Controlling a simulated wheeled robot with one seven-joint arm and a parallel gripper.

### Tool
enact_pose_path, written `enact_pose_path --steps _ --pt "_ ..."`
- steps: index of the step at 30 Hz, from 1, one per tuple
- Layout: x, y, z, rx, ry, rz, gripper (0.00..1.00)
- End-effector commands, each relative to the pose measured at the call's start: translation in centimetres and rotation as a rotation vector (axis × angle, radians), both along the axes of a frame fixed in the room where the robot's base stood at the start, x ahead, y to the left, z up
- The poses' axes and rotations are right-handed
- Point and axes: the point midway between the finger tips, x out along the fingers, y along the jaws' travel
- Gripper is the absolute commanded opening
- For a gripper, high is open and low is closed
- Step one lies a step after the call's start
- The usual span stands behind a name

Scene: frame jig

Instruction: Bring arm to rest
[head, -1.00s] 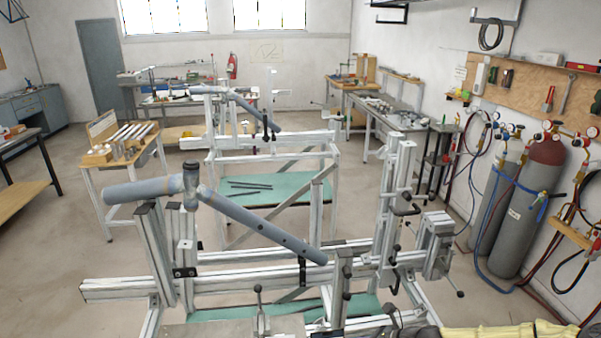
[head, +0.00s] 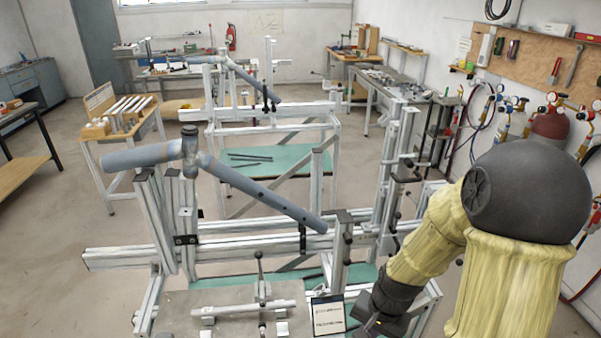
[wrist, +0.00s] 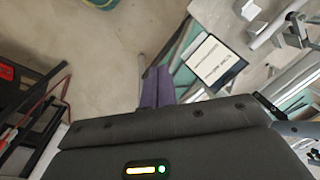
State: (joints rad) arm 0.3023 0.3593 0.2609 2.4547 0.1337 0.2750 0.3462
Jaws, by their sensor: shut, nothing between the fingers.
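My arm, in a yellow sleeve with a dark round joint, stands at the right of the head view and bends down to my gripper (head: 368,322) at the lower edge. In the wrist view my gripper's two purple fingers (wrist: 157,87) lie side by side, shut and empty. Beyond the fingertips the floor and part of the jig show. A small dark-edged sign (head: 328,316) with a white face is close left of the gripper; it also shows in the wrist view (wrist: 215,62). The fingers appear apart from it.
The near frame jig (head: 120,258) holds blue-grey tubes (head: 262,192) and fills the middle. A grey plate with a clamp bar (head: 245,310) is in front. A second jig (head: 270,125) stands behind. Gas cylinders (head: 551,131) stand at the right wall. Open floor (head: 60,225) lies left.

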Motion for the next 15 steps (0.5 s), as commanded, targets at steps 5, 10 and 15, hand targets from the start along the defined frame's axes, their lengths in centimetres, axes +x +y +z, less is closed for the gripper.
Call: enact_pose_path --steps 5,10,15 --pt "-1.4 0.0 3.9 -0.112 -0.098 0.261 0.0" --pt "-2.8 0.0 6.6 -0.18 -0.167 0.452 0.0" --pt "-3.4 -0.1 7.4 -0.201 -0.187 0.519 0.0"
